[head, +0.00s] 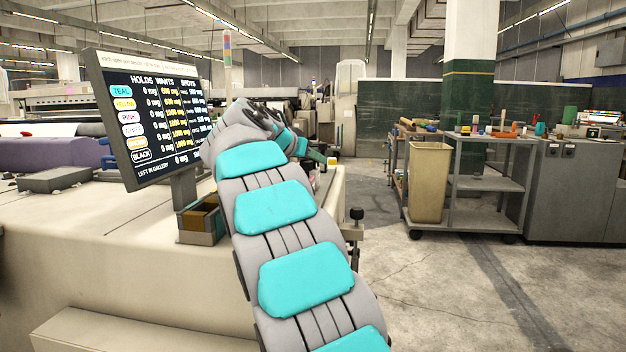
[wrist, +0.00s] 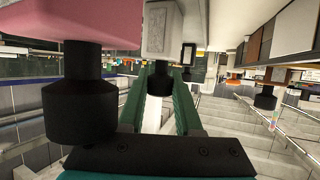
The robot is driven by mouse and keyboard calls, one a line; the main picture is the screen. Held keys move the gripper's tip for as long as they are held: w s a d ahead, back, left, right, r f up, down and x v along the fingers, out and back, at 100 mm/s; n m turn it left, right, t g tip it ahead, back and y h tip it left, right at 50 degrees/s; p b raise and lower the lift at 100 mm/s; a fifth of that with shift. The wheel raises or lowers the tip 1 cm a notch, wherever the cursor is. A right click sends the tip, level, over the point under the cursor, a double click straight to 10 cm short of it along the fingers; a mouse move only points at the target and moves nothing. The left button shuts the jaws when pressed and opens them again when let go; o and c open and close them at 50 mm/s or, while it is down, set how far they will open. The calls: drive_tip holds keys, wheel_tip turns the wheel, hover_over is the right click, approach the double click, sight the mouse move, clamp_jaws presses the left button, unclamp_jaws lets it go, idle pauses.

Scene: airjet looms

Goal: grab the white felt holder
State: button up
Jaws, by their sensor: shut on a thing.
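The white felt holder (wrist: 162,29) shows at the top of the wrist view as a pale block with a patterned face and a black knob (wrist: 160,78) attached. My gripper (wrist: 161,88) has two green fingers, one on each side of that knob, and is shut on it. The finger contact is partly hidden by the knob. In the head view my arm hides most of the gripper and the holder cannot be made out.
A pink block (wrist: 75,22) with a large black knob (wrist: 80,112) is close on the left in the wrist view. A smaller pale block (wrist: 188,54) is just behind the holder. In the head view a screen (head: 150,115) stands left of my arm; open floor lies right.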

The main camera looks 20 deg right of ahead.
clamp_jaws()
idle(0.8)
